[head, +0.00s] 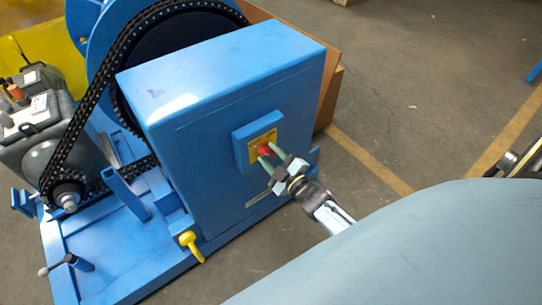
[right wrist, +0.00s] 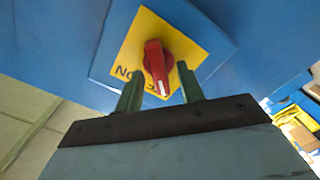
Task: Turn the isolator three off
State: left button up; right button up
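The isolator is a red rotary knob (head: 265,149) on a yellow plate (right wrist: 129,57), fixed to a blue box on the side of the machine's guard. In the right wrist view the red knob (right wrist: 157,62) has a white mark at its lower end, which points down in the picture. Part of a label starting "No" shows on the plate; the rest is hidden behind the knob and fingers. My right gripper (head: 269,153) is at the knob, its two fingers apart, one on each side of it. In the right wrist view gaps show between knob and fingers. My left gripper is not in view.
The large blue guard (head: 220,75) stands on a blue base plate (head: 95,262). A chain (head: 82,115) and a grey motor (head: 40,135) are at left. A yellow-handled lever (head: 190,243) sits low on the guard. Open floor with yellow lines lies at right.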

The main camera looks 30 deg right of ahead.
jog(key=shift+s, duration=0.15)
